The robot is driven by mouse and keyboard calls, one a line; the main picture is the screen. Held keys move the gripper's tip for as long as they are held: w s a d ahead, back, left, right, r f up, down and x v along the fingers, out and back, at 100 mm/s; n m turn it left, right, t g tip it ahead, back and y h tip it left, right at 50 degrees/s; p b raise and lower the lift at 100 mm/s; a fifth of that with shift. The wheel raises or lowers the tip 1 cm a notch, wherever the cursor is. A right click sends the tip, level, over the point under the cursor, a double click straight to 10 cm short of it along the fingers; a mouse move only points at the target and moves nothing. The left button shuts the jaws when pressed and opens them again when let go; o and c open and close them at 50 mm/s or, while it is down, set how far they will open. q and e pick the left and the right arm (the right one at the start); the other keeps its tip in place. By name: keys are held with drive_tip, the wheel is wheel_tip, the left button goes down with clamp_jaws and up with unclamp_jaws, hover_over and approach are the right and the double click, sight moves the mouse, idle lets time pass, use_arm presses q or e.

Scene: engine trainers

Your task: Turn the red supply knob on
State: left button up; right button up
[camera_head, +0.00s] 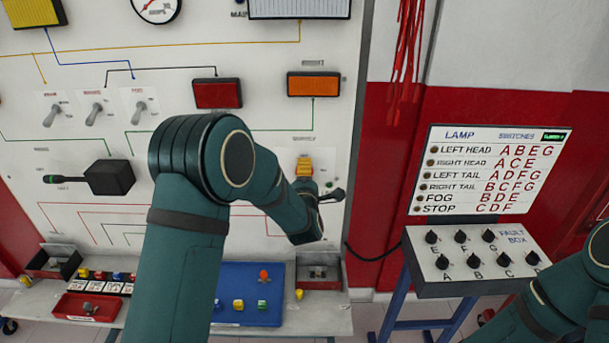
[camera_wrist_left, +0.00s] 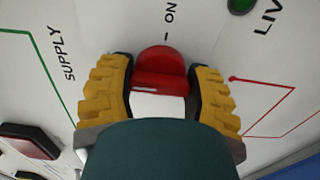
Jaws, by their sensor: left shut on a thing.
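The red supply knob (camera_wrist_left: 160,68) is on the white panel, between the two yellow finger pads of my left gripper (camera_wrist_left: 160,90) in the left wrist view. The gripper is shut on the knob, a pad on each side. An "ON" mark with a short tick is printed just above the knob there, and "SUPPLY" is printed to its left. In the head view my left gripper (camera_head: 304,168) is at the panel's right part, and gripper and arm hide the knob. My right arm shows at the lower right; its gripper is out of view.
Toggle switches (camera_head: 95,112), red (camera_head: 217,94) and orange (camera_head: 314,84) blocks and a black lever box (camera_head: 112,178) are on the panel. A shelf below holds a blue tray (camera_head: 234,312) and small bins. A fault box (camera_head: 474,262) stands at right. Red leads (camera_head: 408,45) hang above.

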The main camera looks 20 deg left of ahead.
drive_tip(key=shift+f, duration=0.15)
use_arm(q)
drive_tip(key=shift+f+m+b, duration=0.1)
drive_tip(key=shift+m+b, duration=0.3)
drive_tip(key=shift+b, duration=0.2)
drive_tip(key=shift+m+b, duration=1.8)
drive_tip(key=shift+m, duration=0.2)
drive_tip(key=m+b, duration=0.1)
drive_tip(key=m, duration=0.1)
drive_tip(key=shift+m, duration=0.4)
drive_tip(key=m+b, duration=0.1)
drive_tip(key=m, duration=0.6)
drive_tip(key=shift+m, duration=1.6)
use_arm(e)
wheel_tip(320, 180, down, 6)
drive_tip(key=s, duration=0.2)
drive_tip(key=shift+a+f+g, duration=0.2)
drive_tip(key=shift+g, duration=0.1)
drive_tip(key=shift+w, duration=0.1)
